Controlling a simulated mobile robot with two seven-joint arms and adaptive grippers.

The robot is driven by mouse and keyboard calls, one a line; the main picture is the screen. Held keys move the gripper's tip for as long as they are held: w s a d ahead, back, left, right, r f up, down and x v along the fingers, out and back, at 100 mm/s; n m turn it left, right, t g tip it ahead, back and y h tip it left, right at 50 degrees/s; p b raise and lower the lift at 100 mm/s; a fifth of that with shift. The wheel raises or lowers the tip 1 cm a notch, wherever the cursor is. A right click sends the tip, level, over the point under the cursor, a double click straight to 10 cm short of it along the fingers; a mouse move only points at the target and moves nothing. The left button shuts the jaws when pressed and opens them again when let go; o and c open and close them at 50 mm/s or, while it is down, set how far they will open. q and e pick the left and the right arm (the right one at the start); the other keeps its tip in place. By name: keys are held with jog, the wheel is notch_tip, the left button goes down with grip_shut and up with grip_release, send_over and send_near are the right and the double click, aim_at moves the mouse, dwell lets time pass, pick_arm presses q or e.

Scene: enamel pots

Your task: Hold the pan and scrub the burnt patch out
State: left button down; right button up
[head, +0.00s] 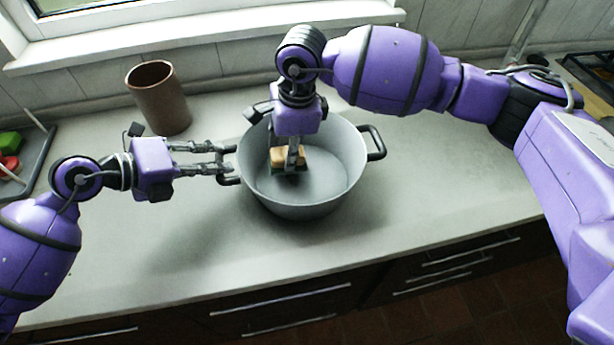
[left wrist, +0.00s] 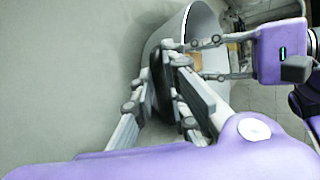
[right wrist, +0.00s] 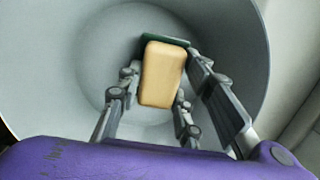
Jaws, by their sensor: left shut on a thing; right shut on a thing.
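The grey pan (head: 330,190) stands upright on the counter, with a dark loop handle on each side. My left gripper (head: 228,164) is shut on the pan's left handle (head: 229,181); the dark handle (left wrist: 160,80) sits between its fingers in the left wrist view. My right gripper (head: 293,168) points down inside the pan, shut on a tan sponge (right wrist: 162,75) with a dark green side. The sponge (head: 278,155) is low in the pan, at or near the floor; contact is hard to tell. No burnt patch shows; the sponge and gripper hide part of the floor.
A brown cylindrical crock (head: 158,97) stands behind my left gripper. A dark tray (head: 36,160) with red and green items lies at the far left. A stove (head: 590,75) is at the far right. The counter (head: 440,190) right of the pan is clear.

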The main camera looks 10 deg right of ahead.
aim_at(298, 168)
jog(key=shift+f, duration=1.7)
jog(key=shift+d, duration=0.85)
jog(key=shift+o, duration=0.2)
jog(key=shift+s+a+f, duration=0.1)
jog(key=shift+a+f, duration=0.15)
jog(key=shift+a, duration=0.6)
jog(key=shift+s+d, duration=0.1)
jog(key=shift+s, duration=0.95)
jog(key=shift+c, duration=0.2)
jog(key=shift+d+r, duration=0.15)
jog(key=shift+d, duration=0.6)
jog(key=shift+r, duration=0.15)
jog(key=shift+a, duration=0.8)
jog(key=shift+w, duration=0.1)
